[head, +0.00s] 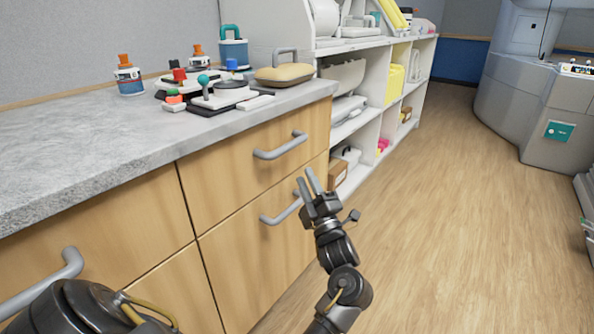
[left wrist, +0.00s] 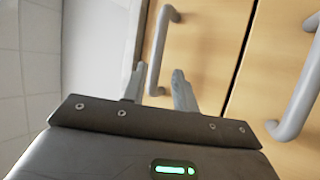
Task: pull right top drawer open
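The right top drawer (head: 250,165) is shut, a light wood front with a grey bar handle (head: 280,146) under the countertop. My left gripper (head: 308,184) is open and empty, in front of the cabinet to the right of that handle and lower in the picture. In the head view its fingers overlap the end of the lower drawer's handle (head: 275,217). The left wrist view is turned sideways; a bar handle (left wrist: 157,55), seemingly the top drawer's, appears between the two fingertips (left wrist: 158,85). I cannot tell whether they touch it. My right gripper is not in view.
The grey countertop (head: 70,165) holds bottles and several small items. Another handle (head: 45,283) is at the lower left, beside a dark part of my arm. White shelves (head: 385,100) stand beyond the cabinet.

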